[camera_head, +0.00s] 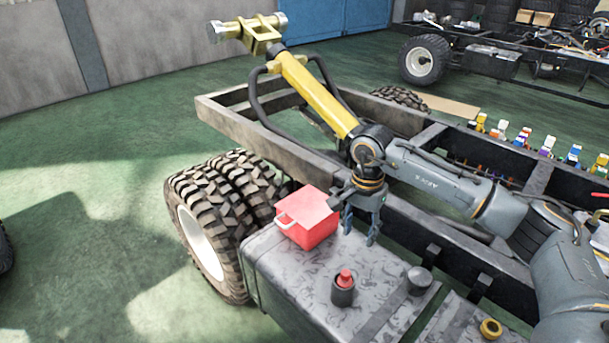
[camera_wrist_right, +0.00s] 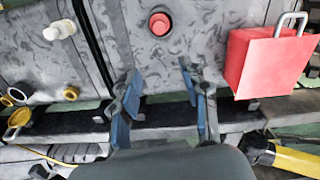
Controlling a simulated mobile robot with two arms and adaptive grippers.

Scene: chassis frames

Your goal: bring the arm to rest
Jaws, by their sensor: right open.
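My right arm (camera_head: 440,185) comes in from the right over the chassis frame. My right gripper (camera_head: 360,222) points down above the grey tank, just right of a red box, with its fingers apart and nothing between them. In the right wrist view the gripper (camera_wrist_right: 158,98) shows two blue-padded fingers spread wide. A red box (camera_head: 309,218) with a pale handle sits on the tank; it also shows in the wrist view (camera_wrist_right: 270,65). My left gripper is not in view.
The grey tank (camera_head: 290,275) carries a red-topped dark cylinder (camera_head: 344,288) and a black cap (camera_head: 419,280). A yellow cylinder (camera_head: 313,92) rises behind the gripper. Large tyres (camera_head: 215,215) stand at left. Several small colourful figures (camera_head: 522,137) line up at right.

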